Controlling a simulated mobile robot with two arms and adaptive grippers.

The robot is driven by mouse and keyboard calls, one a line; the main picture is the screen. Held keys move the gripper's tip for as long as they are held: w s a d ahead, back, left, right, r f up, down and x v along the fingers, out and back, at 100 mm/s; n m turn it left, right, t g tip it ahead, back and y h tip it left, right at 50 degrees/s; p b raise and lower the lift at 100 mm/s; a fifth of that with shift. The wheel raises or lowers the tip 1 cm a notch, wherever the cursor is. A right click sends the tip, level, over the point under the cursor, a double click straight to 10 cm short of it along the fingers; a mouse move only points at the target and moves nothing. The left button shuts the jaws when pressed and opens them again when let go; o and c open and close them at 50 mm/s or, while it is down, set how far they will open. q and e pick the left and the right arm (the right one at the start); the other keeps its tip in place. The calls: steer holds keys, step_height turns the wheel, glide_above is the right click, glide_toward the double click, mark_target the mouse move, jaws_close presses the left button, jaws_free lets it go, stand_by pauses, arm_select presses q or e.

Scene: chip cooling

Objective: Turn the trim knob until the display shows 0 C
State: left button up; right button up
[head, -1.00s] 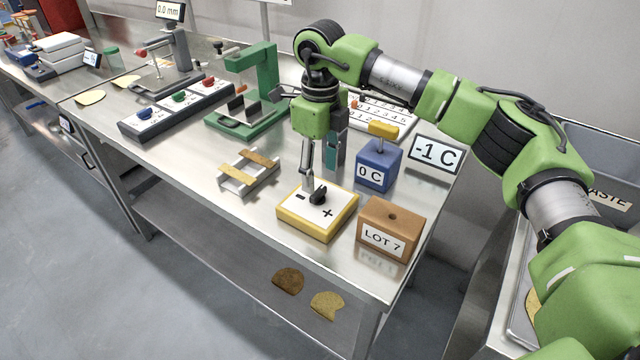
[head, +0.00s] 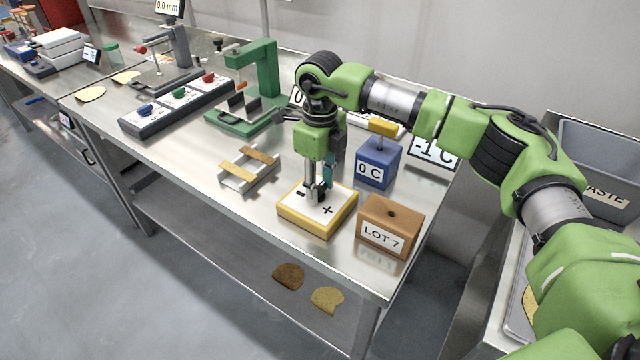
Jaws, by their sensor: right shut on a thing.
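The trim knob (head: 323,197) is a small black knob on top of a white and yellow box (head: 287,214) marked minus and plus. My right gripper (head: 318,192) points straight down over the box and is shut on the knob, hiding much of it. The display (head: 435,152) stands behind the blue block and reads -1 C; my right arm covers part of its top edge. A blue block (head: 379,160) with a yellow-topped handle carries the label 0 C. My left gripper is not in view.
A brown block (head: 391,222) labelled LOT 7 stands close right of the knob box. A small rack (head: 247,170) with chips lies to the left. A green press (head: 262,85) and a panel of coloured knobs (head: 178,103) stand farther back. The front edge of the table is near.

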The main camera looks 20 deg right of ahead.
steer(key=shift+m, duration=0.3)
steer(key=shift+m+b, duration=0.45)
steer(key=shift+m, duration=0.45)
steer(key=shift+a+m+b, duration=0.15)
steer(key=shift+m+b, duration=0.3)
steer(key=shift+m, duration=1.35)
steer(key=o, duration=1.1)
